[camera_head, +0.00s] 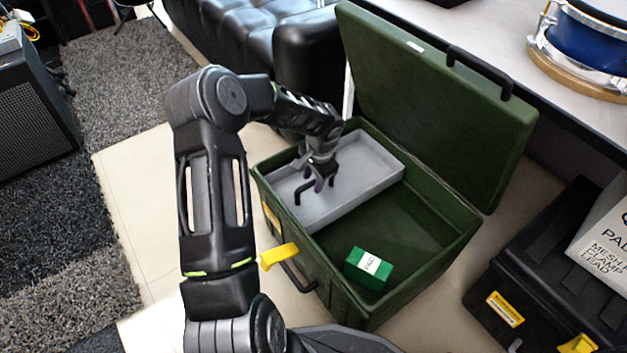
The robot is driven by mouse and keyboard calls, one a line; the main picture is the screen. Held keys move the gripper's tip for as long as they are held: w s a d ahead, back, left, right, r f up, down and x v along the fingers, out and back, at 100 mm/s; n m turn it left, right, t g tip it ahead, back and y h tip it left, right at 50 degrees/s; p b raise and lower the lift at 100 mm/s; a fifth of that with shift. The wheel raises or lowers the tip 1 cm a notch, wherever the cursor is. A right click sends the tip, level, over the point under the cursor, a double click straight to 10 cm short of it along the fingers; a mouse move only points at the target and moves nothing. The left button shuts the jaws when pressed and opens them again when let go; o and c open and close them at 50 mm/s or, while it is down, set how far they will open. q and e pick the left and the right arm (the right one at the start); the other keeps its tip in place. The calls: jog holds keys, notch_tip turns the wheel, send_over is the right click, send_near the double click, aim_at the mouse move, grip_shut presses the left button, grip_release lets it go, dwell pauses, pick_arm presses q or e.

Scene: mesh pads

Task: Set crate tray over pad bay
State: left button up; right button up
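An open green crate (440,245) stands on the floor with its lid (430,95) tilted back. A grey tray (368,165) sits inside it, across the left part of the crate. A green box with a white label (368,270) lies on the crate floor at the front right, uncovered by the tray. My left gripper (318,188) is over the tray at its dark handle (300,192). Its fingers point down and are small and dark, so I cannot tell whether they grip the handle. My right gripper is not in view.
A yellow latch (279,256) sticks out from the crate's front. A black case (540,270) with a white labelled box (604,240) is at right. A black sofa (265,40) is behind, and a table with a blue drum (585,45) is at upper right.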

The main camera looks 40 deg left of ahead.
pick_arm(q)
jog(key=shift+c, duration=0.4)
grip_shut()
dwell(0.9)
